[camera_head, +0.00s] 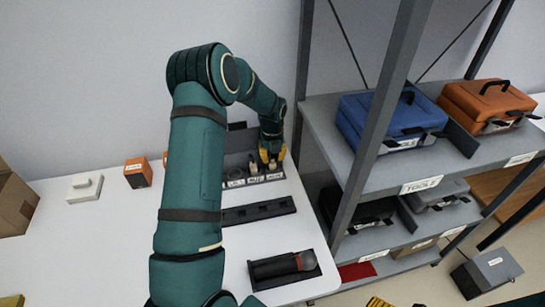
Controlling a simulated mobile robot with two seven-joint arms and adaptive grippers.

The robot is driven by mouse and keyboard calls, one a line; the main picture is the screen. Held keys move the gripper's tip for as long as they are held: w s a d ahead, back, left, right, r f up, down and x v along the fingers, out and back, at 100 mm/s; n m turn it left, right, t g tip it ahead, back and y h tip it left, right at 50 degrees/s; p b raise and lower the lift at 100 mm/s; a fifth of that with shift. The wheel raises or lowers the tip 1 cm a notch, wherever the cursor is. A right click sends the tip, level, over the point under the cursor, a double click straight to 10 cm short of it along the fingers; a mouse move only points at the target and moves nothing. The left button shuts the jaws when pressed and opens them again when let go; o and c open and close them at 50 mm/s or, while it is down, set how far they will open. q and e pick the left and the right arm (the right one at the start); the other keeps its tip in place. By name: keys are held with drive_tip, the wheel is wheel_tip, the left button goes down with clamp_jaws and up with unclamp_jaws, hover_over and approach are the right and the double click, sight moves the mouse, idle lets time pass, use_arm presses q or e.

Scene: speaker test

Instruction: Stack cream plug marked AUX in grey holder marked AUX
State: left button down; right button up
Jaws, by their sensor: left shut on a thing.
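My left gripper (271,153), with yellow fingers, is at the back of the white table, over the right part of a grey holder block (232,165). It is shut on a small cream plug (272,164), mostly hidden by the fingers. Whether the plug is seated or just above its place, I cannot tell. Another small cream plug (253,167) stands just left of it at the holder. White labels run along the holder's front; their words are too small to read surely, so I cannot tell which is AUX.
A black slotted strip (258,211) and a black tray (283,269) with a microphone lie nearer. An orange box (138,172) and a white block (85,188) stand left. A grey shelf post (378,110) rises on the right.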

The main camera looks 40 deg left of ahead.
sight(272, 158)
use_arm(q)
drive_tip(key=shift+f, duration=0.35)
drive_tip(key=c, duration=0.9)
unclamp_jaws()
drive_tip(key=shift+r, duration=0.1)
drive_tip(key=shift+r, duration=0.3)
wheel_tip(272, 158, up, 12)
drive_tip(key=p, duration=0.2)
